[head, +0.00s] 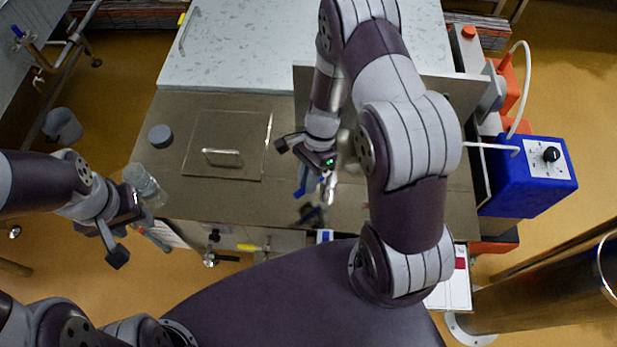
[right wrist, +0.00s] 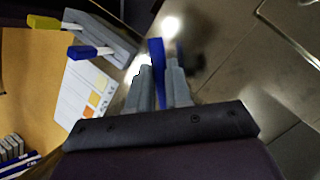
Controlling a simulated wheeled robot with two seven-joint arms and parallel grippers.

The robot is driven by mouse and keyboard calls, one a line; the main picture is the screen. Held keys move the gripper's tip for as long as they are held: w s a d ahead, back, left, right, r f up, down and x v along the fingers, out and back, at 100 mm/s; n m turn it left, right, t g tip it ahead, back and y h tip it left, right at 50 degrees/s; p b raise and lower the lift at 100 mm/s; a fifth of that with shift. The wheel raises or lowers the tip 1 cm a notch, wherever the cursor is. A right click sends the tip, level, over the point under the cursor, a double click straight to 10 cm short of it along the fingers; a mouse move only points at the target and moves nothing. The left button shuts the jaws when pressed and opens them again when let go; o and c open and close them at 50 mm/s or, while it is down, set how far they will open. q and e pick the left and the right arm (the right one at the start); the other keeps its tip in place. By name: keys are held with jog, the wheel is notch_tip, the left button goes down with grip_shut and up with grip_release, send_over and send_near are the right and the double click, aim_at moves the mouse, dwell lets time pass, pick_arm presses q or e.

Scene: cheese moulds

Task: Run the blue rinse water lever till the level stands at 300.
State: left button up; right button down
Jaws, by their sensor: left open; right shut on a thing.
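A blue lever (right wrist: 157,58) stands up between the fingers of my right gripper (right wrist: 165,88) in the right wrist view. The gripper is shut on it. In the head view my right gripper (head: 308,182) is low over the front right part of the steel top, beside small shiny metal fittings. A second blue handle (right wrist: 90,52) lies to the left of the fingers in the right wrist view. My left gripper (head: 127,235) is open and empty at the left, close to a clear jar (head: 146,184). I cannot make out a level reading.
A yellow handle (right wrist: 43,22) lies past the second blue one. The steel top (head: 215,203) carries a lidded hatch (head: 225,135) and a grey round piece (head: 160,136). A blue box with a black knob (head: 525,185) stands right. A grey bucket (head: 63,126) is on the floor left.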

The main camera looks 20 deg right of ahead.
jog(key=shift+w+d+r+m+t+y, duration=0.15)
jog(key=shift+w+m+t, duration=0.55)
jog(key=shift+m, duration=0.75)
jog(key=shift+w+d+f+m+t+y, duration=0.2)
jog(key=shift+w+m+t, duration=0.25)
jog(key=shift+w+m, duration=0.8)
jog(key=shift+w+d+r+m+t+y, duration=0.2)
jog(key=shift+w+m+t, duration=0.4)
jog(key=shift+m, duration=1.1)
jog(key=shift+w+a, duration=0.1)
jog(key=c, duration=1.1)
grip_release()
jog(key=shift+o, duration=0.2)
jog(key=v, duration=1.2)
jog(key=shift+r, duration=0.25)
